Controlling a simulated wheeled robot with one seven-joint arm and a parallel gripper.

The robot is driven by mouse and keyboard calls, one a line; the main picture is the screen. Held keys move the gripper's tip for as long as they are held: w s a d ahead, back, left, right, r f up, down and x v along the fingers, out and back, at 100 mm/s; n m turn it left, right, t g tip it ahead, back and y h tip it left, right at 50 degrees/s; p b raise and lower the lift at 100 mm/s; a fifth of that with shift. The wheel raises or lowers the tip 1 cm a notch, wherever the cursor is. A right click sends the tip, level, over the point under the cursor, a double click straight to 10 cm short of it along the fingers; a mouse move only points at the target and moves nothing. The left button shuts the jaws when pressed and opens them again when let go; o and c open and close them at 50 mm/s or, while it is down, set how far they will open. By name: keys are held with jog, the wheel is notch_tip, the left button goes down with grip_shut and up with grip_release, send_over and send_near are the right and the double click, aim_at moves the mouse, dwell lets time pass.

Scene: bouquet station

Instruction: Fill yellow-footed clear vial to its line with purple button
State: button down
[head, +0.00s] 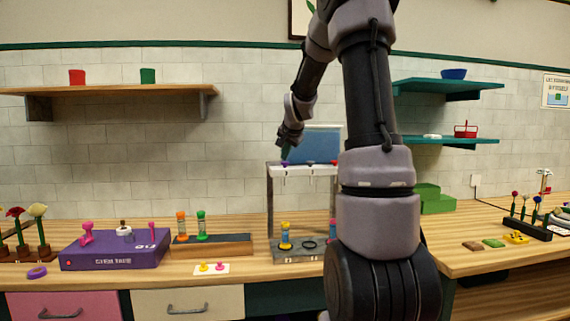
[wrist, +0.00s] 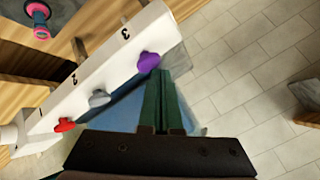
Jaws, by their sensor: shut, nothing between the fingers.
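The dispenser (head: 272,195) is a grey frame with a white top bar, which carries the purple button (head: 284,162) at its left end. In the wrist view the purple button (wrist: 149,62) is beside the numeral 3, with a grey button (wrist: 98,98) and a red button (wrist: 64,125) further along. My gripper (head: 285,152) is above the bar's left end; its green fingers (wrist: 164,72) are shut and empty, tips close beside the purple button. I cannot tell whether they touch. A yellow-footed vial (head: 285,236) stands on the dispenser base at left; its fill level is too small to read.
A blue tank (head: 322,143) sits behind the bar. Orange (head: 181,226) and green (head: 201,226) vials stand in a wooden rack at left, beside a purple box (head: 112,250). My arm hides the dispenser's right side. Another counter (head: 480,262) lies at right.

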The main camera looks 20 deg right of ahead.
jog(key=shift+f, duration=0.55)
dwell(0.4)
jog(key=shift+r, duration=1)
jog(key=shift+r, duration=2.55)
